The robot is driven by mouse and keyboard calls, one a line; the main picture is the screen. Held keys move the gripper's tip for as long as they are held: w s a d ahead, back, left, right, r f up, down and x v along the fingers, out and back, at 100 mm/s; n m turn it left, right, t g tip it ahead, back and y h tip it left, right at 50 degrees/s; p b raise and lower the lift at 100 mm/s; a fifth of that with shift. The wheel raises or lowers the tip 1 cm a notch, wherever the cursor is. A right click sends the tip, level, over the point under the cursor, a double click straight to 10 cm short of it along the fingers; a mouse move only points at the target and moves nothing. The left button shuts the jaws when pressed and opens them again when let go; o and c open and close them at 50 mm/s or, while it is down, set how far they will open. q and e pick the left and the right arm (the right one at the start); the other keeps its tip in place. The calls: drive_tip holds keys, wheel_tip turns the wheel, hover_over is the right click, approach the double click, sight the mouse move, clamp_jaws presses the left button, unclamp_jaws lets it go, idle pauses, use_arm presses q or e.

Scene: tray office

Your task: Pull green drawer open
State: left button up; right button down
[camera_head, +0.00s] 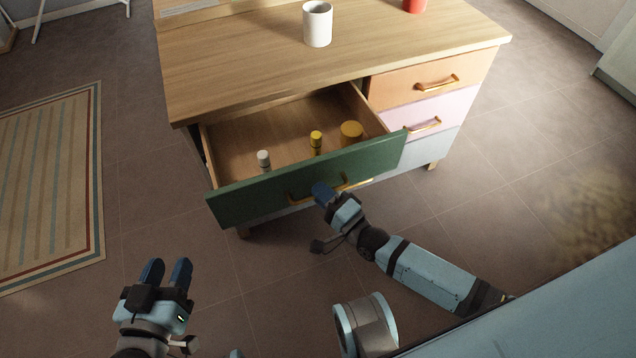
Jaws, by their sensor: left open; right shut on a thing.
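The green drawer (250,197) is pulled out from the left side of the wooden desk, and its inside shows. A gold handle (300,196) runs across its front. My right gripper (322,190) is at the handle and shut on it, hiding the middle of it. My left gripper (168,270) is open and empty, over the floor to the lower left, apart from the drawer. Inside the drawer stand a white-capped small bottle (264,160), a yellow small bottle (316,142) and a round yellow thing (351,132).
The desk top (240,62) bears a white mug (317,24) and a red thing (414,4) at the back. An orange drawer (400,88), a pink drawer (450,112) and a pale blue one (440,148) are shut at right. A striped rug (50,180) lies left. Floor before the desk is clear.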

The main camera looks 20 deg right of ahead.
drive_tip(key=shift+s, duration=0.1)
idle(0.3)
drive_tip(key=c, duration=1.2)
unclamp_jaws()
drive_tip(key=shift+s, duration=0.1)
use_arm(q)
drive_tip(key=f, duration=0.1)
drive_tip(key=s+a+f+g+y+p, duration=0.1)
drive_tip(key=f+g+p, duration=0.1)
drive_tip(key=shift+s+a+f, duration=0.25)
drive_tip(key=shift+a+f, duration=0.15)
use_arm(e)
drive_tip(key=v, duration=1.2)
drive_tip(key=shift+d, duration=0.1)
